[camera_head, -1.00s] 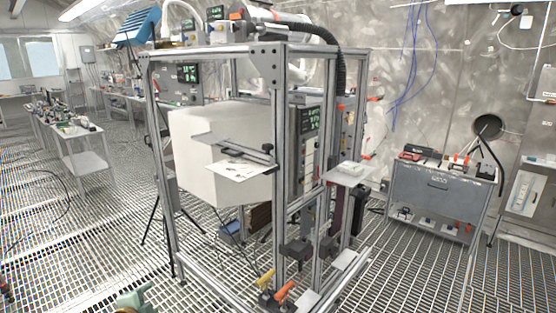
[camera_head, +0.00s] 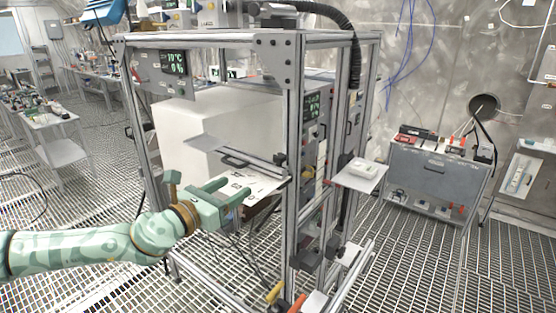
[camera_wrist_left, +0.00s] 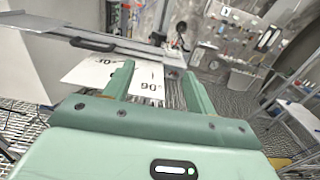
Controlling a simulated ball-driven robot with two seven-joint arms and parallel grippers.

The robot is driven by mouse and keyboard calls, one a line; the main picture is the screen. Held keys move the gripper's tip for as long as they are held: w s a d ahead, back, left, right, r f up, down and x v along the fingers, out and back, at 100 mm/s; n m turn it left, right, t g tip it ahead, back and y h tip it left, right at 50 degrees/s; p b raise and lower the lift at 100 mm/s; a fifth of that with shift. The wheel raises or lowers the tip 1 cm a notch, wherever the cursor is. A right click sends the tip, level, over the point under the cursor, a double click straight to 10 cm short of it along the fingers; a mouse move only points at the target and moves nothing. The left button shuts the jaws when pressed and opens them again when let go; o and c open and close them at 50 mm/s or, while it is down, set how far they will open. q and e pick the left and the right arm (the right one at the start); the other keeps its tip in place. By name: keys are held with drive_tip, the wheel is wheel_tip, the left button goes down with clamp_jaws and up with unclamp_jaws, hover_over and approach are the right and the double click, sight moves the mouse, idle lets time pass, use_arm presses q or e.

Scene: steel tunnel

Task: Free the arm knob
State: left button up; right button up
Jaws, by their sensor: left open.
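A flat grey arm (camera_head: 232,153) reaches across the front of the metal frame; a black handle (camera_head: 234,162) shows on it, also in the left wrist view (camera_wrist_left: 92,44). Small black parts (camera_head: 280,159) sit where it meets the front post; I cannot tell which is the arm knob. My right gripper is out of view.
A big white block (camera_head: 190,130) stands inside the frame (camera_head: 293,110). A small shelf (camera_head: 360,177) juts out right of it. Yellow and orange handles (camera_head: 274,292) are low at the front. A grey cabinet (camera_head: 430,180) stands at right; grating floor between is open.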

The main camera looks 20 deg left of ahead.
sight(275, 162)
use_arm(q)
drive_tip(key=x, duration=1.6)
drive_tip(key=shift+w+f, duration=0.1)
drive_tip(key=shift+w, duration=0.05)
